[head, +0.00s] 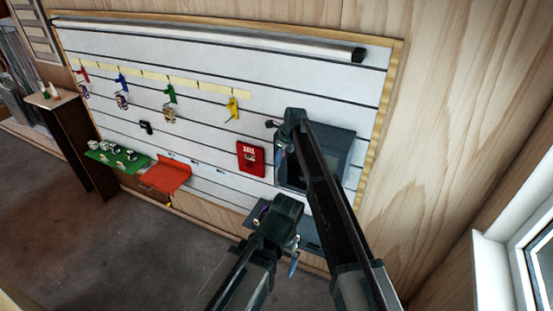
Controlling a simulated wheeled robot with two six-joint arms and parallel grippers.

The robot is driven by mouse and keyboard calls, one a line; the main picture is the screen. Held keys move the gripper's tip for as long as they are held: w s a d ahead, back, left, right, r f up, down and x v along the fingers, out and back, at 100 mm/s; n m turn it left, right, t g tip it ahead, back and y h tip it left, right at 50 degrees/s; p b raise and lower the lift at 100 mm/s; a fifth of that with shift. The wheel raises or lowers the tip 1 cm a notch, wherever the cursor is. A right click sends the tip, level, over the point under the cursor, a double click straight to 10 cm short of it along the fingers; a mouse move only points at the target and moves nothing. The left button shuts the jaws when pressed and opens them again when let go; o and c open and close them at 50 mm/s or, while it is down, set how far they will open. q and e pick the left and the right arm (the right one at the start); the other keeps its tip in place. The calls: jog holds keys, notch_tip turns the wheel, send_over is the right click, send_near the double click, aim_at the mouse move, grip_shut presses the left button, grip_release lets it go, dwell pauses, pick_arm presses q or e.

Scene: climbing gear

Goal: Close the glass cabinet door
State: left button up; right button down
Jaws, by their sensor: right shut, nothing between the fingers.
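A dark grey cabinet (343,147) hangs on the right part of the slatted wall. Its left and front side shows a dark-framed glass panel (291,172), largely covered by my right arm. I cannot tell how far the glass door stands open. My right gripper (272,124) is small in the head view, at the cabinet's upper left corner. It is shut and empty; whether it touches the cabinet is unclear. Another dark arm link of mine crosses below the cabinet.
A red box (250,158) hangs just left of the cabinet. A dark shelf (309,241) sits below it, partly hidden. Coloured hooks hold gear farther left, above a green tray (117,158) and an orange-red tray (166,176). A window (540,245) is at right. Floor at left is clear.

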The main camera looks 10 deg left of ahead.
pick_arm(q)
notch_tip(320, 180, up, 6)
jog(key=p, duration=0.4)
jog(key=shift+f+p, duration=0.1)
jog(key=shift+p, duration=0.2)
pick_arm(e)
jog(key=v, duration=0.6)
